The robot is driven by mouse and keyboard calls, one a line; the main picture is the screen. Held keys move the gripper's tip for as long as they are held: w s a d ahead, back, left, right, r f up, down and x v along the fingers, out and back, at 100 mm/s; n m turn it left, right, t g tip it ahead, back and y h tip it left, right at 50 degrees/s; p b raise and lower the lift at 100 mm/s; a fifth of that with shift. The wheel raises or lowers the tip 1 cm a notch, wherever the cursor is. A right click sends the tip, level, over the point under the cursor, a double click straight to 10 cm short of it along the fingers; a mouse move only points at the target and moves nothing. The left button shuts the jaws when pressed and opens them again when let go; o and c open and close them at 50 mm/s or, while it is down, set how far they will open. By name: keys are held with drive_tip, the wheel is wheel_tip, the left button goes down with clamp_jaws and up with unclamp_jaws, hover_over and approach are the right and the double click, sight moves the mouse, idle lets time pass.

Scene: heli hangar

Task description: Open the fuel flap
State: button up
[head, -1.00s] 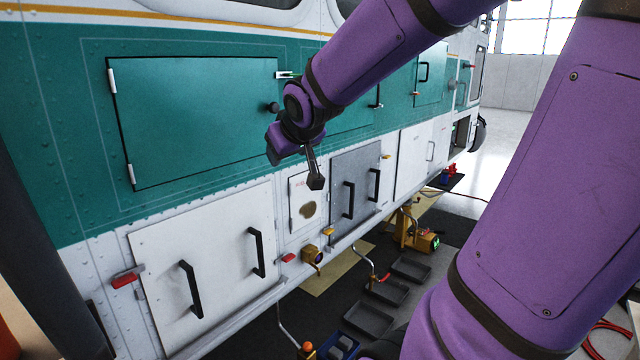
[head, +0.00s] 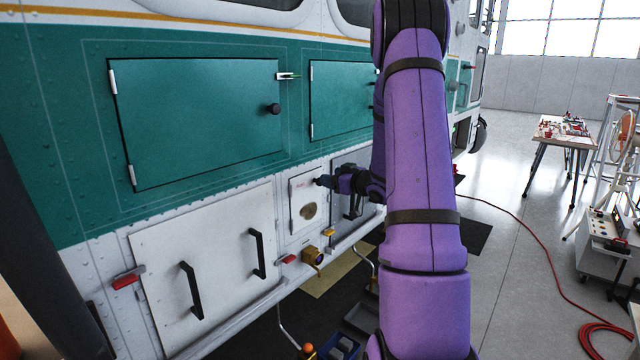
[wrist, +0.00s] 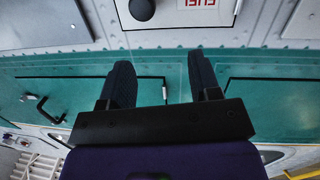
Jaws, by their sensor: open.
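The fuel flap (head: 305,187) is a small white panel, low on the helicopter's side, with faint red marking and a brownish round patch near its bottom. It looks closed. In the wrist view its white face (wrist: 180,28) crosses the top edge, with the red lettering upside down and a dark round piece (wrist: 142,9) beside it. My gripper (head: 322,181) is by the flap's right edge in the head view. In the wrist view my gripper (wrist: 160,70) is open and empty, its two dark fingers apart just short of the flap. Contact cannot be told.
A white panel with black handles (head: 222,265) lies left of the flap, and a yellow-brown fitting (head: 312,256) sits below it. Teal doors (head: 195,115) are above. My arm hides the panels to the right. A red hose (head: 545,250) runs over open floor by a table (head: 562,128).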

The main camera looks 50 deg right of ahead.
drive_tip(key=s+d+f+t+y, duration=0.1)
drive_tip(key=s+d+f, duration=0.2)
drive_tip(key=f, duration=0.1)
hover_over(310, 201)
drive_tip(key=s+d, duration=0.2)
drive_tip(key=shift+s+d, duration=0.15)
drive_tip(key=shift+d, duration=0.05)
clamp_jaws()
